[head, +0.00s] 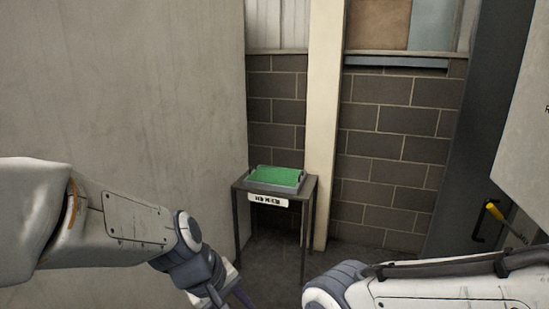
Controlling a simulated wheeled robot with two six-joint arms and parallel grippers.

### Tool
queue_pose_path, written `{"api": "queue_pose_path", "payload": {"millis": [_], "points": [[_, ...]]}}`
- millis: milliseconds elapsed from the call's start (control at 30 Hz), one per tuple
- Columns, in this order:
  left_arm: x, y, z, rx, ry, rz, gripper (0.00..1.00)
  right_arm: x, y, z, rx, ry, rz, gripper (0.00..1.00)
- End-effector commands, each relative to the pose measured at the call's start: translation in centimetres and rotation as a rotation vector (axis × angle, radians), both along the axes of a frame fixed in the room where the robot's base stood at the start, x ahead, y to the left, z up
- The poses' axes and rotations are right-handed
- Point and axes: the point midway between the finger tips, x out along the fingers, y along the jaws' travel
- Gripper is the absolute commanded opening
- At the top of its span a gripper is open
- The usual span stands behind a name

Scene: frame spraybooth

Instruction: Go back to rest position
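My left arm comes in from the left edge and bends down at its blue-grey joints, leaving the picture at the bottom, left of the small table. My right arm lies across the bottom right, its rounded blue-grey joint near the bottom middle. Both arms are apart from the table in the picture. Neither gripper shows; both are beyond the picture's edge, so I cannot see whether they hold anything.
A small dark metal table (310,187) with a white label (268,201) stands by the block wall (385,145). It bears a grey tray with a green surface (274,176). A plain grey wall (160,90) is at left. A yellow-ended handle (496,211) is at right.

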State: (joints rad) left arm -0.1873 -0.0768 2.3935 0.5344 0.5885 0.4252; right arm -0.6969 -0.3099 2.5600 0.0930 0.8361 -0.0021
Motion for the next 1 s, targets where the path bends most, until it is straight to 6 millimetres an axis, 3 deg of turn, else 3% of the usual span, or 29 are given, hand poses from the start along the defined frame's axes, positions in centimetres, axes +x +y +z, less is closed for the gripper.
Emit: {"api": "queue_pose_path", "payload": {"millis": [33, 200, 533, 767, 1000], "points": [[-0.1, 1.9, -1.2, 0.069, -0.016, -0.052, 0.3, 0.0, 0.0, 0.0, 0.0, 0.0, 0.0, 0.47], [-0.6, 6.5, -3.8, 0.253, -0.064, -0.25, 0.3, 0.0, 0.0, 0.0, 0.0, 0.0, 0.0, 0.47], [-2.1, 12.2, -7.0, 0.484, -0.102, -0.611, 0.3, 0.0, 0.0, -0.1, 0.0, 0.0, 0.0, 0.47], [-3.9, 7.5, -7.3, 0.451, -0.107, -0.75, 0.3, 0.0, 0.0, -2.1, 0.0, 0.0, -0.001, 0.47], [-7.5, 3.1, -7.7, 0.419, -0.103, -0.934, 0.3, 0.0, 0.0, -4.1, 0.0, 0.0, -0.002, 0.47]]}}
